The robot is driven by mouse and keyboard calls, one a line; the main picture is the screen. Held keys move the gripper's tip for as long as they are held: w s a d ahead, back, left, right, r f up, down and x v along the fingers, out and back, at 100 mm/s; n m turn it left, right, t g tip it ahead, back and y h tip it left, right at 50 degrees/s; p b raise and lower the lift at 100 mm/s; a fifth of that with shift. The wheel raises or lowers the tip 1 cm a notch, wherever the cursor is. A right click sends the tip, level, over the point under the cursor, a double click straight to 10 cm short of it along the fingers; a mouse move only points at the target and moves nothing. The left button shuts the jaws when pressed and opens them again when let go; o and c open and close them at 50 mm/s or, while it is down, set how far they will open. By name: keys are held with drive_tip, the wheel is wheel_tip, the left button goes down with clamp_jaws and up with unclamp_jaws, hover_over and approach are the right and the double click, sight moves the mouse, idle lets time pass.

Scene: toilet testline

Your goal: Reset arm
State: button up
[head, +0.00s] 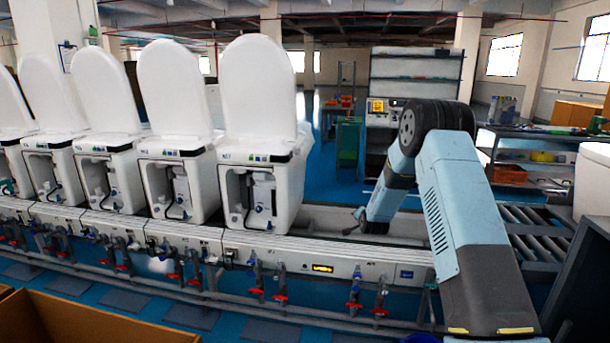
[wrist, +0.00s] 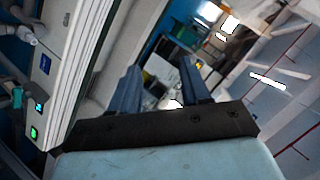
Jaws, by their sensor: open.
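My arm (head: 455,200) rises from the lower right of the head view, bends at a dark joint near the top, and reaches down over the right part of the test line. My gripper (wrist: 160,80) shows in the wrist view with two blue-grey fingers apart and nothing visible between them. In the head view the gripper (head: 357,218) is small and partly hidden by the arm, to the right of the nearest toilet (head: 262,140) and apart from it.
Several white toilets with raised lids stand in a row on the test line (head: 200,240). Pipes with red and blue valves (head: 280,285) run along its front. A cardboard box (head: 80,320) is at lower left. Roller conveyors (head: 540,232) and shelves (head: 530,175) are at right.

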drive_tip(key=s+r+n+g, duration=0.1)
drive_tip(key=s+r, duration=0.3)
drive_tip(key=r, duration=0.4)
drive_tip(key=s+r+n+g, duration=0.1)
drive_tip(key=s+r+n, duration=0.1)
drive_tip(key=s+r, duration=0.45)
drive_tip(key=s+r+n+g, duration=0.2)
drive_tip(key=s+r+n, duration=0.1)
drive_tip(key=s+r, duration=1.1)
drive_tip(key=s+r+n+g, duration=0.1)
drive_tip(key=s+n, duration=0.1)
drive_tip(key=s, duration=1.6)
drive_tip(key=s+d+r+n+g, duration=0.1)
drive_tip(key=s+r+n+g, duration=0.1)
drive_tip(key=s, duration=1.6)
drive_tip(key=shift+s+d, duration=0.25)
drive_tip(key=shift+s, duration=0.1)
